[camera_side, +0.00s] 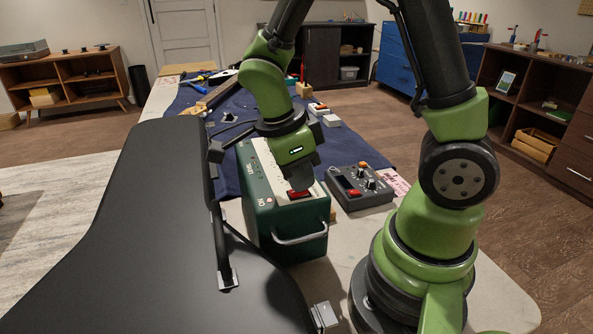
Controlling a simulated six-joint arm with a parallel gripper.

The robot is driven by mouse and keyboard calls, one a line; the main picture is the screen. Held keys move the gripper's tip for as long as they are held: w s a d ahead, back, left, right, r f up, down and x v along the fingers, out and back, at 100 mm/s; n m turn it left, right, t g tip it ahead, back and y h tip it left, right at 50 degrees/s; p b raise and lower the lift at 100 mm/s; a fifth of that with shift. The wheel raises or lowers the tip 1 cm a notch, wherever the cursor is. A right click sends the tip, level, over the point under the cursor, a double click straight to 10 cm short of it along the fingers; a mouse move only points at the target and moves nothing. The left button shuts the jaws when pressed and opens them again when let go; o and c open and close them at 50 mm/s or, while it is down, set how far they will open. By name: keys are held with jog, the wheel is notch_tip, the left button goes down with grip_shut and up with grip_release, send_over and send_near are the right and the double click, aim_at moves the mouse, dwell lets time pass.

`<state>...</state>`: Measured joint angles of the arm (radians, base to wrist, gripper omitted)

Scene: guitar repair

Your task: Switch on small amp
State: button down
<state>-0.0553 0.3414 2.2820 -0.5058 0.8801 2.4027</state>
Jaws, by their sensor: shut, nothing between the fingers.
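The small amp (259,214) is a dark green box with a pale top panel and a metal handle on its near end. It stands on the table between the black guitar case and a grey device. A red switch (299,194) shows on its top panel near the handle end, with "ON" lettering to its left. My gripper (299,186) points down with its fingers shut and empty, right over the red switch. I cannot tell whether the fingertips touch the switch, and they hide part of it.
The large black case (110,230) fills the left, close beside the amp. A grey pedal with knobs (358,187) stands just right of the amp. A blue cloth (352,147) with tools and small boxes lies behind. A pink note (393,181) lies at the right.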

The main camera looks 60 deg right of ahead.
jog(key=shift+w+r, duration=0.15)
jog(key=shift+r, duration=0.35)
jog(key=w+a+v, duration=0.1)
jog(key=v, duration=1.1)
jog(key=shift+w+a, duration=0.15)
jog(key=shift+a, duration=0.25)
jog(key=s+r+n+t+y, duration=0.1)
jog(key=s+n+t, duration=0.3)
jog(key=n, duration=0.7)
jog(key=s+r+n+t+y, duration=0.1)
jog(key=s+n+t+y, duration=0.2)
jog(key=n, duration=0.9)
jog(key=s+t, duration=0.2)
jog(key=shift+s+a+r+t, duration=0.2)
jog(key=shift+a+t, duration=0.1)
